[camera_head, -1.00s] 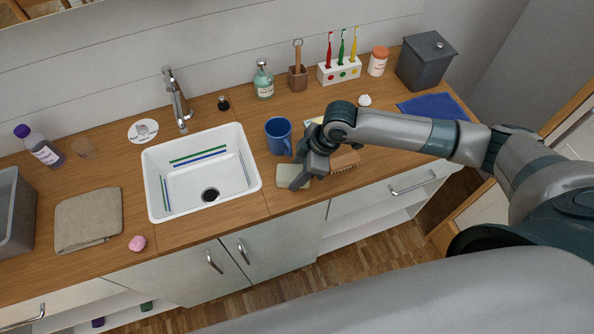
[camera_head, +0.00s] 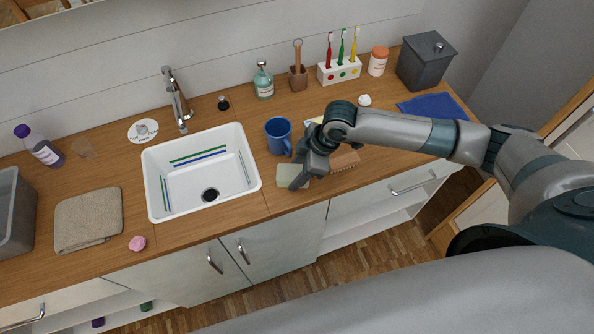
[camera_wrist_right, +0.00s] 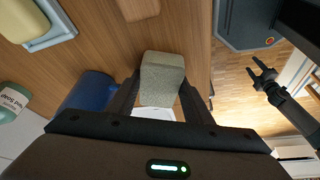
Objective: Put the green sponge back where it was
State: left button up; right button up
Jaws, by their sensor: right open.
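The green sponge (camera_head: 287,181) is a pale grey-green block on the wooden counter, near the front edge to the right of the sink. In the right wrist view the sponge (camera_wrist_right: 162,72) shows between and beyond the two fingers. My right gripper (camera_wrist_right: 158,100) is open, with one finger on each side of the sponge's near end. In the head view my right gripper (camera_head: 302,178) is low over the sponge and partly covers it. Contact cannot be told. My left gripper (camera_wrist_right: 258,72) shows at the right of the wrist view, empty with fingers apart, over the floor.
A blue mug (camera_head: 278,138) stands close behind the sponge. A wooden brush (camera_head: 345,161) lies just right of my right gripper. The white sink (camera_head: 203,175) is to the left. A soap bottle (camera_head: 263,82) and toothbrush holder (camera_head: 339,71) stand at the back.

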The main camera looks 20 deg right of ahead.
jog(key=shift+s+d+r, duration=0.1)
jog(key=shift+s, duration=0.15)
jog(key=b+v, duration=0.2)
jog(key=v, duration=1)
jog(key=shift+w+b, duration=0.2)
jog(key=shift+b, duration=0.2)
